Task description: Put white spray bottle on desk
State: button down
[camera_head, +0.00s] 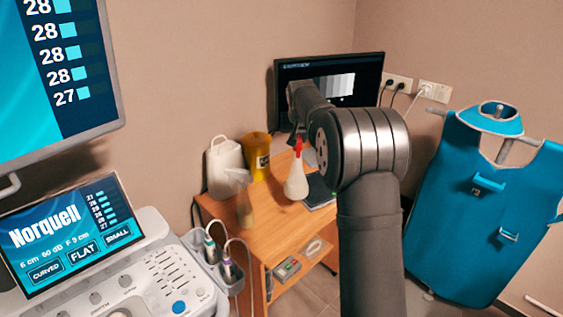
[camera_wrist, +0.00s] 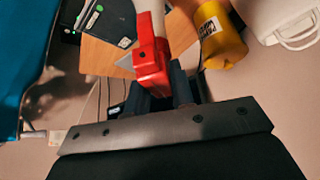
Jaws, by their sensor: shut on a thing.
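The white spray bottle (camera_head: 297,184) has a red spray head and is upright over the wooden desk (camera_head: 271,228). I cannot tell whether its base touches the desk top. My gripper (camera_head: 297,138) is shut on the red head from above, and the arm partly hides it in the head view. In the wrist view, the bottle's white body (camera_wrist: 151,12) and red head show in front of the gripper fingers (camera_wrist: 168,92). The desk also shows in the wrist view (camera_wrist: 108,60).
On the desk, a clear spray bottle (camera_head: 244,207) stands left, a white jug (camera_head: 224,168) and yellow container (camera_head: 256,154) at the back, a dark flat device (camera_head: 318,192) right. A monitor (camera_head: 345,68) stands behind. The desk's front middle is clear.

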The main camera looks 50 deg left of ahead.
jog(key=s+a+f, duration=0.3)
jog(key=a+f, duration=0.4)
jog(key=f, duration=0.2)
jog(key=shift+s+a, duration=0.3)
jog(key=shift+a, duration=0.1)
jog(key=shift+f, duration=0.2)
jog(key=c, duration=1.3)
grip_release()
jog(key=shift+o, duration=0.2)
jog(key=v, duration=1.2)
